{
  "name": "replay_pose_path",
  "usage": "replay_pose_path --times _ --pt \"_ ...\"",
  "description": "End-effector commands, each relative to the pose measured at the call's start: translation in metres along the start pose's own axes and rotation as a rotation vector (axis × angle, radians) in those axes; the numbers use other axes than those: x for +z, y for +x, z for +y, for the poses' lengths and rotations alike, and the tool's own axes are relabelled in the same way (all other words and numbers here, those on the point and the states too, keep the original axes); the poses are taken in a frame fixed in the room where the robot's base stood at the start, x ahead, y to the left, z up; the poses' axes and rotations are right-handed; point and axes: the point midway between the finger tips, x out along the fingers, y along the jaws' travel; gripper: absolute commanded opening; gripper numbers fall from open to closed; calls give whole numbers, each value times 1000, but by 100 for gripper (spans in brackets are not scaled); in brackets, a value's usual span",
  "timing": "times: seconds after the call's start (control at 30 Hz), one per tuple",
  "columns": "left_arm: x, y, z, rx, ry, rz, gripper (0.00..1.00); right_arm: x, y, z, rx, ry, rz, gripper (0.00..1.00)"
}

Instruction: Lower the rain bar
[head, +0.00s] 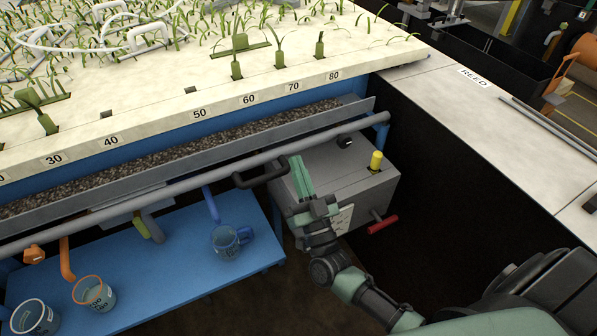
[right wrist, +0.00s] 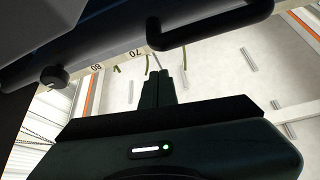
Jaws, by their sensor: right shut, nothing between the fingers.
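My right gripper (head: 299,172) is shut and empty, with its green fingers together in front of the grey control box (head: 350,178). A black U-shaped handle (head: 262,175) is just left of the fingertips, apart from them as far as I can tell. In the right wrist view the closed fingers (right wrist: 165,86) point up past the handle (right wrist: 215,32). The box carries a yellow knob (head: 376,160), a black knob (head: 345,141) and a red-handled lever (head: 382,224). I cannot tell for sure which part is the rain bar. My left gripper is out of view.
A long grey pipe (head: 190,183) runs along the front, below a gravel-filled trough (head: 190,150). A blue shelf (head: 180,275) holds cups, including a blue-handled one (head: 226,241). The planted bed (head: 130,105) is behind. A pale counter marked REED (head: 480,85) is at right.

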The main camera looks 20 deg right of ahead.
Motion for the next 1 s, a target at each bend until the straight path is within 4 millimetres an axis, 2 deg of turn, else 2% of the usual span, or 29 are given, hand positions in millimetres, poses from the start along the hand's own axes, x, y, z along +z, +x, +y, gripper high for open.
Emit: replay_pose_path --times 0.03,0.07,0.2,0.33,0.5,0.63,0.87,1.0 --pt "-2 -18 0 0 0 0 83 -17 14 -3 0 0 6 0" --pt "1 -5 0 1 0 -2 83 -5 -2 0 0 -1 -1 0" --pt "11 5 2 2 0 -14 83 -4 -35 0 0 0 2 0" --pt "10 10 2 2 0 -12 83 -5 -60 0 0 -1 5 0" --pt "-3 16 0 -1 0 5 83 -7 -83 0 0 0 9 0" --pt "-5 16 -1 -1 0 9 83 -8 -91 -1 -1 0 10 0" --pt "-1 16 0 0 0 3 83 -8 -91 -3 -8 2 -2 0" --pt "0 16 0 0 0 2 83 7 -86 -23 -71 9 -118 0"
